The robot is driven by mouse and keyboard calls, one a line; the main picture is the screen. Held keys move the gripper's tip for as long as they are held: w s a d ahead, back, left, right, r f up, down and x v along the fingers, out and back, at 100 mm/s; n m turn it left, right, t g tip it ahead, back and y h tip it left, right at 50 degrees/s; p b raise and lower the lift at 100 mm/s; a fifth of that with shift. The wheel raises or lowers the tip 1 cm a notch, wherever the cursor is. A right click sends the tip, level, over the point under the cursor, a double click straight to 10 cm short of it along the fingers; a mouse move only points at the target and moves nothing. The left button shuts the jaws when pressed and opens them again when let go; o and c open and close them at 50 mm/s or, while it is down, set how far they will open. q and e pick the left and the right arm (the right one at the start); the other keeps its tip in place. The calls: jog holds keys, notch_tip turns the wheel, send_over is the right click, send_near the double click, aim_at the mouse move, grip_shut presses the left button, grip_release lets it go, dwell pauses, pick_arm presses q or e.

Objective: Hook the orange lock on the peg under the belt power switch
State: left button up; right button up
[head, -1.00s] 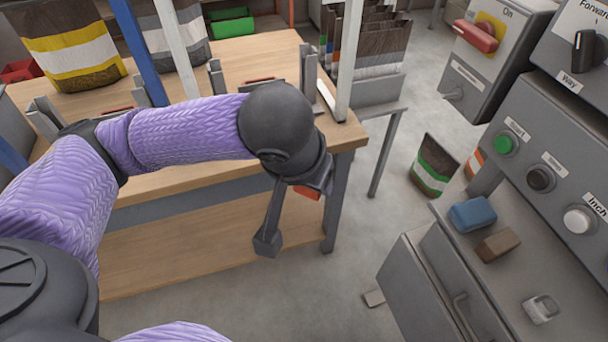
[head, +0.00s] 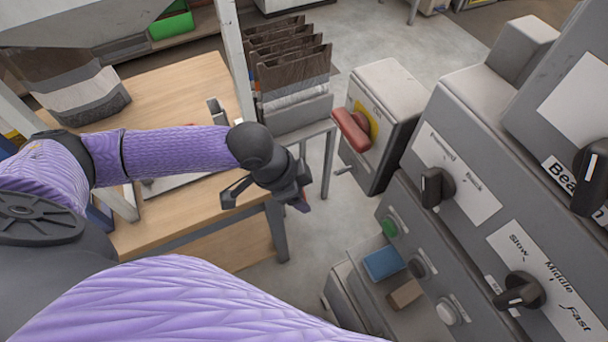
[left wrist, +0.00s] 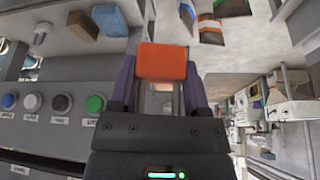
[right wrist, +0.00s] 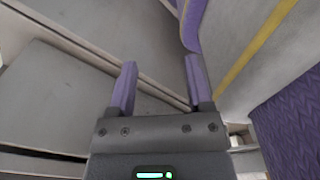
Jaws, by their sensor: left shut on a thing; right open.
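The orange lock (left wrist: 162,62) is held between the purple fingers of my left gripper (head: 300,200), which is shut on it. In the head view the lock is mostly hidden by the gripper. The belt power switch box (head: 392,95) has a red handle (head: 351,130) on a yellow plate. A small grey peg (head: 343,170) sticks out from the box's lower left edge. My left gripper is left of and below the peg in the head view, apart from it. My right gripper (right wrist: 159,78) is open and empty, seen only in the right wrist view.
A grey control panel with knobs (head: 437,187) stands to the right. A blue block (head: 383,263) and a brown block (head: 404,294) lie on the ledge below it.

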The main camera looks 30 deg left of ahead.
aim_at(336, 173)
pick_arm(q)
jog(key=w+d+b, duration=0.1)
jog(key=w+b, duration=0.1)
jog(key=w+d+b, duration=0.2)
jog(key=w+d+f+b, duration=0.1)
jog(key=w+d+b, duration=0.1)
jog(key=shift+w+d+f, duration=0.1)
jog(key=shift+w, duration=0.2)
jog(key=shift+f+p, duration=0.15)
jog(key=shift+p, duration=0.15)
jog(key=shift+f, duration=0.1)
dwell(0.5)
jog(key=o, duration=1.3)
jog(key=shift+o, duration=0.2)
